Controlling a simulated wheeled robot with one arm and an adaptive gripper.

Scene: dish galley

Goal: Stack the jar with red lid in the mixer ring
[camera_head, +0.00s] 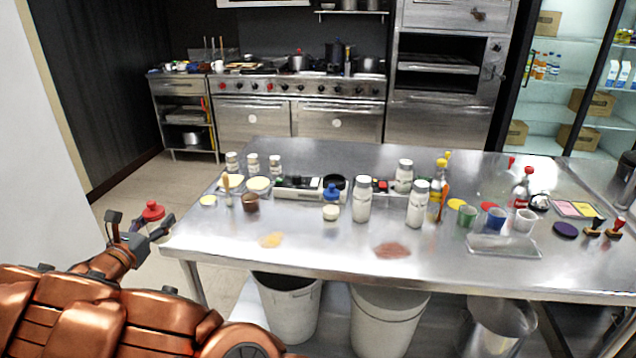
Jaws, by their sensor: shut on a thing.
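My gripper (140,225) is at the left, off the table's left edge and above the floor. It is shut on the jar with the red lid (152,210). The red lid shows clearly on top, but the jar's body is mostly hidden or too small to make out. A white and black device lies on the steel table, with a dark round ring (334,181) at its right end, which looks like the mixer ring. The jar is well to the left of the ring and apart from it.
The steel table (330,251) holds white-capped jars (361,203), a blue-lidded bottle (331,194), small bowls, cups (494,219) and a clear tray (505,246). White bins (388,315) stand below. The table's front left corner is clear.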

